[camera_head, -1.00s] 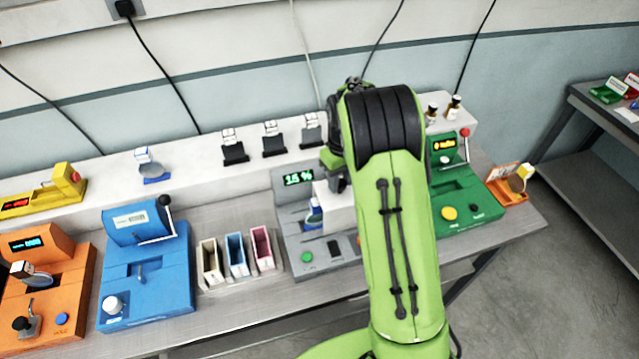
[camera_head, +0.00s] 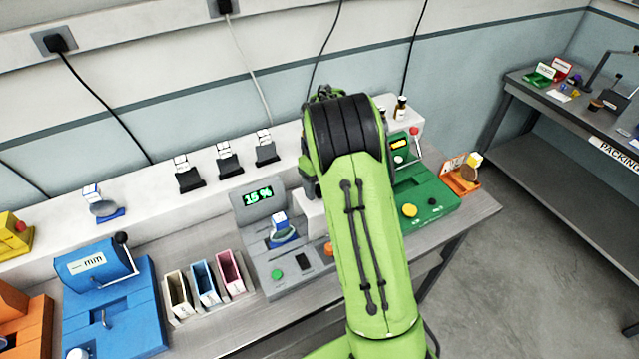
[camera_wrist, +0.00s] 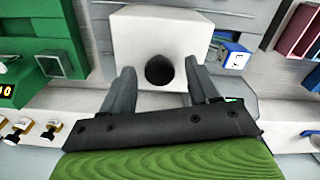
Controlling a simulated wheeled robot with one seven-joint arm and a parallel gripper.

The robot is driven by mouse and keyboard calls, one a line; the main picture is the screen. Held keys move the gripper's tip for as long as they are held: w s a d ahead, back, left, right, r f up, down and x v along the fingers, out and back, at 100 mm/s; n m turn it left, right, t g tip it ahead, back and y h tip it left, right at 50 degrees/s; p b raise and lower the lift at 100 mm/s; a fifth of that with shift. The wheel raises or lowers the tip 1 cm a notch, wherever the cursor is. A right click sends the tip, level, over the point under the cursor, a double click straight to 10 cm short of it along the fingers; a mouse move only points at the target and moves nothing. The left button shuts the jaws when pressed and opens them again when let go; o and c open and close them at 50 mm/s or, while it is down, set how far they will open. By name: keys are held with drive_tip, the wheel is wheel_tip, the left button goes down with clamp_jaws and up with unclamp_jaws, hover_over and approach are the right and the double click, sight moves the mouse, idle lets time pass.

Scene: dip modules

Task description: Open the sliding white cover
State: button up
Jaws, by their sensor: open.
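The white cover (camera_head: 310,213) is a plain block on the grey machine (camera_head: 262,262), right of a blue-and-white item (camera_head: 283,231). My arm hides part of it in the head view. In the wrist view the white cover (camera_wrist: 160,35) fills the top middle, with a dark round spot (camera_wrist: 159,70) on its near face; I cannot tell if that is a knob or a hole. My gripper (camera_wrist: 158,78) is open, one finger to each side of the dark spot. I cannot tell whether the fingers touch the cover. My arm hides the fingers in the head view.
A green machine (camera_head: 425,198) stands to the right and a blue machine (camera_head: 115,305) to the left. Three narrow bins (camera_head: 207,288) stand just left of the grey machine. A white shelf (camera_head: 150,200) with small stands runs behind. The packing table (camera_head: 575,125) is at far right.

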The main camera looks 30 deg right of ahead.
drive_tip(key=shift+r, duration=0.1)
wheel_tip(320, 180, up, 16)
drive_tip(key=p, duration=0.1)
drive_tip(key=shift+f+p, duration=0.2)
drive_tip(key=shift+p, duration=0.15)
drive_tip(key=s+a+r+m+t+b, duration=0.1)
drive_tip(key=s+a+r, duration=0.25)
drive_tip(key=s, duration=0.25)
drive_tip(key=s+a+r+t+b, duration=0.1)
drive_tip(key=s+a+r+t, duration=0.15)
drive_tip(key=s+a, duration=0.25)
drive_tip(key=s+a+f+m+t, duration=0.1)
drive_tip(key=s+f, duration=0.2)
drive_tip(key=s, duration=0.5)
drive_tip(key=s+a+f+m+t+b, duration=0.1)
drive_tip(key=s+a+f, duration=0.1)
drive_tip(key=s, duration=0.7)
drive_tip(key=shift+a+f+b, duration=0.25)
drive_tip(key=shift+f+b, duration=0.05)
drive_tip(key=shift+f, duration=0.25)
